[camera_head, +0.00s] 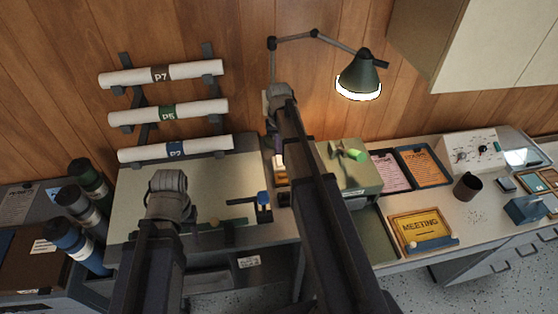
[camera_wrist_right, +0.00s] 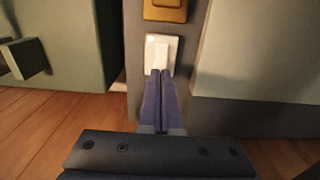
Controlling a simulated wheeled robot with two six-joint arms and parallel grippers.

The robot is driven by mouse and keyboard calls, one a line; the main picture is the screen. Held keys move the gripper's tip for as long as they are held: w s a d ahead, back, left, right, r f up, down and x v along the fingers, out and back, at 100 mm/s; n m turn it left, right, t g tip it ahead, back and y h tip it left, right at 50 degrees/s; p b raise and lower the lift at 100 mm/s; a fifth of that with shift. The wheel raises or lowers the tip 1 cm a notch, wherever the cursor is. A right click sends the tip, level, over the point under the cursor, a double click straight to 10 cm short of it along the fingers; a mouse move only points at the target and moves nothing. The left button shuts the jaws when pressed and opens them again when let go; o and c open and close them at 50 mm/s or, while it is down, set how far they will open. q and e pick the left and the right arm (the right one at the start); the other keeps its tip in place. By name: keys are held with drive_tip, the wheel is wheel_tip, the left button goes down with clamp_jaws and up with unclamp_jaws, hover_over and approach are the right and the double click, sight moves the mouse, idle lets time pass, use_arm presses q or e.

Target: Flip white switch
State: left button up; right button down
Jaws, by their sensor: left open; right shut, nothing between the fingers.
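The white switch (camera_wrist_right: 160,52) sits on a narrow grey panel in the right wrist view, below an orange-yellow switch (camera_wrist_right: 166,9). My right gripper (camera_wrist_right: 160,73) is shut and empty. Its purple fingertips overlap the lower edge of the white switch; I cannot tell whether they touch it.
A green box (camera_head: 363,181) with a green-handled lever stands close right of my right arm. A desk lamp (camera_head: 358,78) hangs above. A blue-handled item (camera_head: 263,203) lies left of the arm. Rolled plans (camera_head: 175,147) hang at left, and a yellow meeting sign (camera_head: 420,226) lies at right.

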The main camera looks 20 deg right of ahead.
sight(279, 158)
use_arm(q)
drive_tip(key=shift+f+b, duration=1.15)
drive_tip(key=shift+f, duration=0.05)
use_arm(e)
drive_tip(key=shift+f, duration=1.15)
use_arm(q)
drive_tip(key=shift+r, duration=0.1)
use_arm(e)
wheel_tip(279, 158, up, 7)
drive_tip(key=p, duration=0.7)
use_arm(q)
wheel_tip(279, 158, up, 7)
